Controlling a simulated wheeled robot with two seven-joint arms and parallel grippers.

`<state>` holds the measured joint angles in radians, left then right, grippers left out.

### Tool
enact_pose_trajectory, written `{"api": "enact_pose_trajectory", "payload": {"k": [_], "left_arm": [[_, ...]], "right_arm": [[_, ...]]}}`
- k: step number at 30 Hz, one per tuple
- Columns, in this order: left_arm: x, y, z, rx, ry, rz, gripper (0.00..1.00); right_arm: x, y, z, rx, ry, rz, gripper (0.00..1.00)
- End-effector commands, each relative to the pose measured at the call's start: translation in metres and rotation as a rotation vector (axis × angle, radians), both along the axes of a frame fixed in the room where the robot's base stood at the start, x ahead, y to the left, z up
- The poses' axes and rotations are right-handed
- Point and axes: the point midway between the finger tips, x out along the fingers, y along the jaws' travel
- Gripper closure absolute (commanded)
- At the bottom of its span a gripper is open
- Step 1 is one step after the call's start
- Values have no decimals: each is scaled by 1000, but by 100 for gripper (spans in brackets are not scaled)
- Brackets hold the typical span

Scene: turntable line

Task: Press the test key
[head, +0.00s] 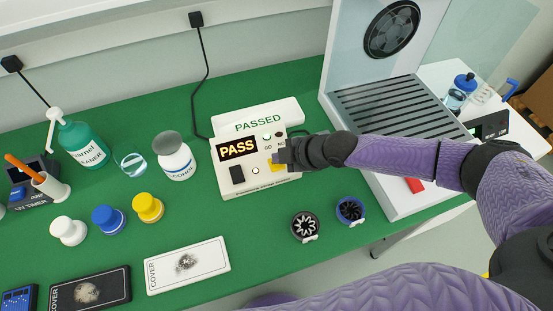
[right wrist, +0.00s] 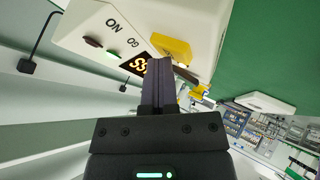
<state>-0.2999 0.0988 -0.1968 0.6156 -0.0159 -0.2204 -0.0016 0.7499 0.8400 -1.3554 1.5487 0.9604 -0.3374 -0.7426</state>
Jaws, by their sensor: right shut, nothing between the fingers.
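The white tester box (head: 236,187) stands on the green bench, its display (head: 237,148) lit with "PASS". A yellow key (head: 277,167) is on its right part, partly hidden by my right gripper (head: 284,156). The gripper is shut and empty, with its tips at the key. In the right wrist view, the shut fingers (right wrist: 158,64) end beside the yellow key (right wrist: 172,48); I cannot tell whether they touch it. A green lamp near the "GO" label is lit. My left gripper is not in view.
A white tray marked "PASSED" (head: 284,112) lies behind the tester. Bottles, coloured caps and a white cover box (head: 188,266) stand to the left and front. Two small round fans (head: 305,226) lie at the front right. A fan hood with a slatted bed (head: 385,102) is at the right.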

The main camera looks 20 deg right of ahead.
Motion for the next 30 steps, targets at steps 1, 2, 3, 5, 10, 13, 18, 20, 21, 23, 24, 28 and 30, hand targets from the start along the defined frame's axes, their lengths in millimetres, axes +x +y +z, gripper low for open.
{"api": "enact_pose_trajectory", "payload": {"k": [1,2,3,5,10,13,18,20,21,23,24,28,30], "left_arm": [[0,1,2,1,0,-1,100],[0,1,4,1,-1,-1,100],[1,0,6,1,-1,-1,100],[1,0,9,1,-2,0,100],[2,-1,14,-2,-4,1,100],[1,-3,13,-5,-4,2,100],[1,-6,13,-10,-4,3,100],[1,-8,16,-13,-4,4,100],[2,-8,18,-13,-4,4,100],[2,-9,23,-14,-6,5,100],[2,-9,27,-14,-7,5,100],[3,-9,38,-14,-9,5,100],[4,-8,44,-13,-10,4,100]], "right_arm": [[0,0,3,-1,0,-1,100],[0,0,4,-1,0,-1,100],[0,0,7,-1,0,-1,100],[0,0,11,-1,0,-1,100],[0,0,18,-1,0,-1,100],[0,0,17,-1,0,-1,100],[0,0,17,0,0,0,100],[0,0,20,0,0,0,100],[0,0,23,0,0,0,100],[0,0,29,0,-1,0,100],[0,0,33,0,-1,0,100],[0,0,47,0,-1,0,100],[0,0,54,0,-2,0,100]]}}
